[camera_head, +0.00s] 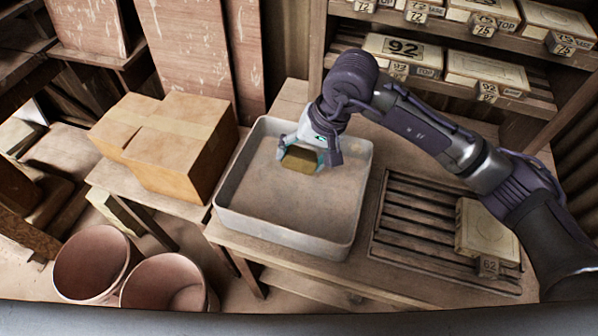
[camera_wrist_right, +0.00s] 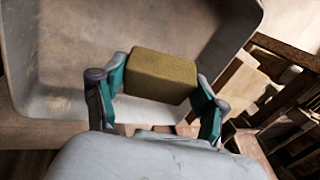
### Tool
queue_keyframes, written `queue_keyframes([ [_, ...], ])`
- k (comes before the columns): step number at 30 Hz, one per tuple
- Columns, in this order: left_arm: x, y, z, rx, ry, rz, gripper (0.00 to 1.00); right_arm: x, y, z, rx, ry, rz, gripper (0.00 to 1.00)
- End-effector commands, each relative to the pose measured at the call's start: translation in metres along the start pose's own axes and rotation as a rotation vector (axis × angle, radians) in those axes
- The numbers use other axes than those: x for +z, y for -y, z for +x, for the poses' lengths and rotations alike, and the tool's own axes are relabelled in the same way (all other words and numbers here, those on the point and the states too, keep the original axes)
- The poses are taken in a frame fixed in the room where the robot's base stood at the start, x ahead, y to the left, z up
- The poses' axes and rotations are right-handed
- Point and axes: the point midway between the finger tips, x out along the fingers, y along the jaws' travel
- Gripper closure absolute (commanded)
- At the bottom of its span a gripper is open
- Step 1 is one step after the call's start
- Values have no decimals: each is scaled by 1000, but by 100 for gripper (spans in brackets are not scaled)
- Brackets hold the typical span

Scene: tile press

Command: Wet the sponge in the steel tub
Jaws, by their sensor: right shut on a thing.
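The steel tub (camera_head: 289,239) is a pale grey rectangular basin on the wooden bench. It also fills much of the right wrist view (camera_wrist_right: 50,60). The sponge (camera_head: 299,159) is a yellow-brown block. In the right wrist view the sponge (camera_wrist_right: 162,76) sits between the two teal fingers. My right gripper (camera_head: 300,160) is shut on the sponge, over the far part of the tub. I cannot tell the sponge's exact height above the tub floor, or whether there is water in the tub. My left gripper is not in view.
Cardboard boxes (camera_head: 180,155) stand left of the tub. A slatted rack (camera_head: 405,222) lies to its right, with a cream block (camera_head: 482,231) tagged 62 on it. Shelves with numbered blocks (camera_head: 402,50) stand behind. Two pinkish buckets (camera_head: 92,264) are on the floor at front left.

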Motion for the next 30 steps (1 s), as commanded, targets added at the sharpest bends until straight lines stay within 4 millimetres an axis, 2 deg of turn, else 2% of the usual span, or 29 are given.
queue_keyframes([
  [12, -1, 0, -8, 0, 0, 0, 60, -1, 11, -31, 1, -2, -1, 56],
  [30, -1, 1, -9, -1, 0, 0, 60, -1, 12, -34, 0, 0, 0, 56],
])
